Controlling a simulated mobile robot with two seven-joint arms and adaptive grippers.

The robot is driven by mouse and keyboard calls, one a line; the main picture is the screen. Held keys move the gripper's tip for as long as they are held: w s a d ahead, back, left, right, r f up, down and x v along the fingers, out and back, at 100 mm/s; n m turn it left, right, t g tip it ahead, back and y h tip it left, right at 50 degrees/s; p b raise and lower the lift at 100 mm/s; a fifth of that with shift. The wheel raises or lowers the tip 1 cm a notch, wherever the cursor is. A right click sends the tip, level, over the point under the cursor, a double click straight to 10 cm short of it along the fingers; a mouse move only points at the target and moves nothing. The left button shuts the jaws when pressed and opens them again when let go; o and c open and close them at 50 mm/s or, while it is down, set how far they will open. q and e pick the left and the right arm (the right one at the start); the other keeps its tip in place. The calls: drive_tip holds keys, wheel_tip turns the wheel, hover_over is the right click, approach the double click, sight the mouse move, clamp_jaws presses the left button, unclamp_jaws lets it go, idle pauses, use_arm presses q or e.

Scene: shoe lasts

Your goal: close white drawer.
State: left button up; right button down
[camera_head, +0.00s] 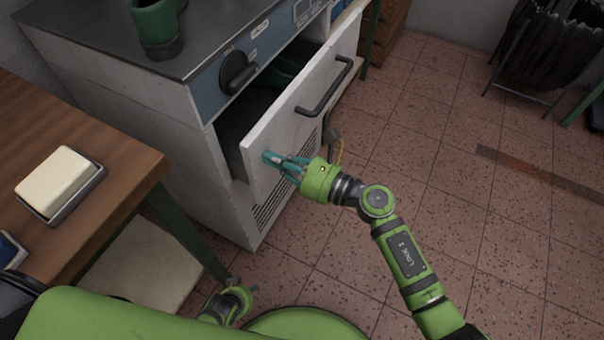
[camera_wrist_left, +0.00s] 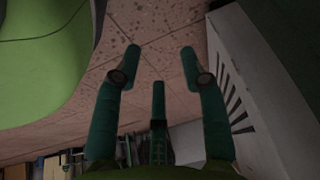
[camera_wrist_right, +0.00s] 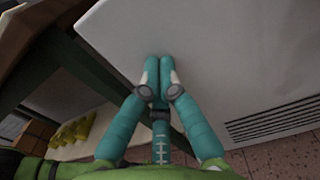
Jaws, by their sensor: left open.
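The white drawer (camera_head: 275,132) is pulled partly out of the grey-white cabinet, with a gap behind its front panel. A dark bar handle (camera_head: 328,88) is on the front. My right gripper (camera_head: 270,157) is at the lower left part of the drawer front. In the right wrist view its teal fingers (camera_wrist_right: 160,64) are together with nothing between them, tips at or very near the white panel (camera_wrist_right: 225,60); contact is not certain. My left gripper (camera_wrist_left: 160,58) is open and empty, low above the floor beside the vented cabinet side (camera_wrist_left: 240,90).
A dark knob (camera_head: 237,72) is on the blue panel above the drawer. A green cup (camera_head: 155,25) stands on the cabinet top. A wooden table (camera_head: 105,150) with a white block in a tray (camera_head: 75,200) is at left. Tiled floor (camera_head: 440,130) at right is mostly clear.

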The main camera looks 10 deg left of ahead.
use_arm(q)
drive_tip(key=shift+s+d+r+g+b, duration=0.35)
drive_tip(key=shift+s+g+b, duration=0.25)
drive_tip(key=shift+b, duration=0.45)
use_arm(e)
drive_tip(key=x, duration=0.8)
drive_tip(key=shift+r, duration=0.2)
